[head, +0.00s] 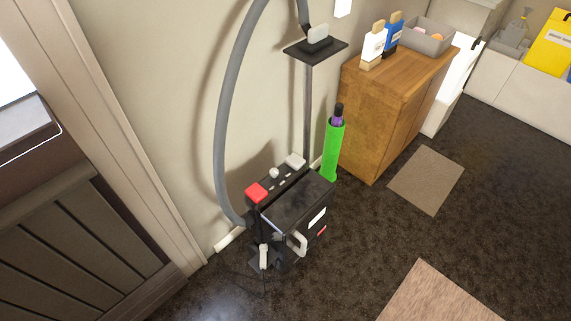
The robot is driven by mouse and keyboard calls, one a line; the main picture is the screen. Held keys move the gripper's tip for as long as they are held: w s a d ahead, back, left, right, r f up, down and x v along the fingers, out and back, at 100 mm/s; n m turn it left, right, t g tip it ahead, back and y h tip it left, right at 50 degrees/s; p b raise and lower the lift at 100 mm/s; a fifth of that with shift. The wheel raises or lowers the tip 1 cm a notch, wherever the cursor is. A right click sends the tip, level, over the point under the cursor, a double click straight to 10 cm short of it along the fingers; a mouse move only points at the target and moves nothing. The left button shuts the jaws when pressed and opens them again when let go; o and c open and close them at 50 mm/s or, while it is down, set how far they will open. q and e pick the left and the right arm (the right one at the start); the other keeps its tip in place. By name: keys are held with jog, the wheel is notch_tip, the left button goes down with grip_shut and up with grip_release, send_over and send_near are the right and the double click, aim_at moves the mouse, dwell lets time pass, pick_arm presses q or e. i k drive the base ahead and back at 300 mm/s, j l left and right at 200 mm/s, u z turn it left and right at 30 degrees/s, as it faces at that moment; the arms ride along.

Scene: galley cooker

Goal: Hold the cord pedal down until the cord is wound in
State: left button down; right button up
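A dark canister vacuum cleaner (300,205) stands on the floor against the wall. On its top edge are a red pedal-like block (256,193), a small round pale knob (274,173) and a white block (296,160). I cannot tell from markings which one is the cord pedal, or whether any is pressed. A pale plug-like piece (263,257) hangs at the front left corner, with a thin dark line, perhaps cord, near the floor below it. A white handle (300,243) is on the front. Neither of my grippers is in view.
A grey hose (222,120) arches up from the cleaner. A post with a small black shelf (315,47) rises behind it. A green cylinder (333,150) stands between cleaner and wooden cabinet (390,110). Mats (427,180) lie right; the dark floor (370,240) in front is clear.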

aim_at(295, 162)
jog(key=i+l+u, duration=0.25)
jog(key=l+u, duration=0.25)
jog(key=l, duration=0.15)
jog(key=l+u, duration=0.25)
jog(key=i+l+u, duration=0.1)
jog(key=l, duration=1)
jog(key=i+l+u, duration=0.1)
jog(key=l, duration=1)
jog(key=i+l+u, duration=0.1)
jog(key=l, duration=1)
jog(key=i, duration=0.05)
